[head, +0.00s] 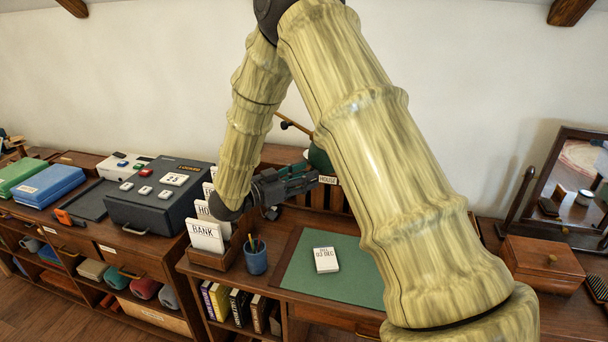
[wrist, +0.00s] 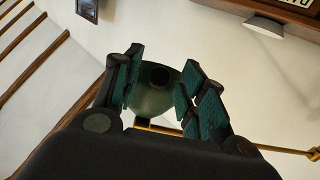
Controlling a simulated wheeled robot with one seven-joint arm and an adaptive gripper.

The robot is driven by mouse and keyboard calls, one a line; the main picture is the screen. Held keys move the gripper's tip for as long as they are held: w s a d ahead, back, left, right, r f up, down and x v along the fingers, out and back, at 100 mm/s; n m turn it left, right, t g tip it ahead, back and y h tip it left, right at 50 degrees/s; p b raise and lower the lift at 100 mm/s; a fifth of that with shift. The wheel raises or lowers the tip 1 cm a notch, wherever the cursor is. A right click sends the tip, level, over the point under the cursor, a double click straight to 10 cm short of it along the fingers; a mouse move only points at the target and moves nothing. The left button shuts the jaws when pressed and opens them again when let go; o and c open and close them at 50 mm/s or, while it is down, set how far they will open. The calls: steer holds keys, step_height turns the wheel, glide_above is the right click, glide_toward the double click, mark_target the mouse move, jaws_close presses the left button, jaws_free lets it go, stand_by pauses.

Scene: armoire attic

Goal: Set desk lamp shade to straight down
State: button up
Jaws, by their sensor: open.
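The desk lamp's dark green shade (head: 319,158) shows in the head view just past my gripper, partly hidden by my arm. A brass lamp arm (head: 295,124) slants above it; the lamp's base is hidden. My gripper (head: 303,180) is open at the shade's left side. In the wrist view the rounded green shade (wrist: 153,98) sits between the spread, green-padded fingers (wrist: 160,82), with a dark round spot on it. I cannot tell whether the pads touch it. A brass rod (wrist: 270,147) runs right from behind the gripper. The shade's exact tilt is unclear.
Below my gripper are a card file (head: 207,238) and a blue pencil cup (head: 256,261). A green desk mat (head: 335,280) holds a small date block (head: 326,260). A dark grey box (head: 160,198) stands left; a wooden box (head: 542,265) and mirror (head: 568,185) stand right.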

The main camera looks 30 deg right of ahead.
jaws_close()
steer(key=shift+r, duration=0.1)
stand_by(0.3)
steer(key=a+r+y+p, duration=0.5)
steer(key=y+p, duration=0.2)
steer(key=p, duration=0.4)
steer(key=shift+y, duration=0.3)
steer(key=shift+a+r, duration=0.15)
steer(key=shift+a, duration=0.05)
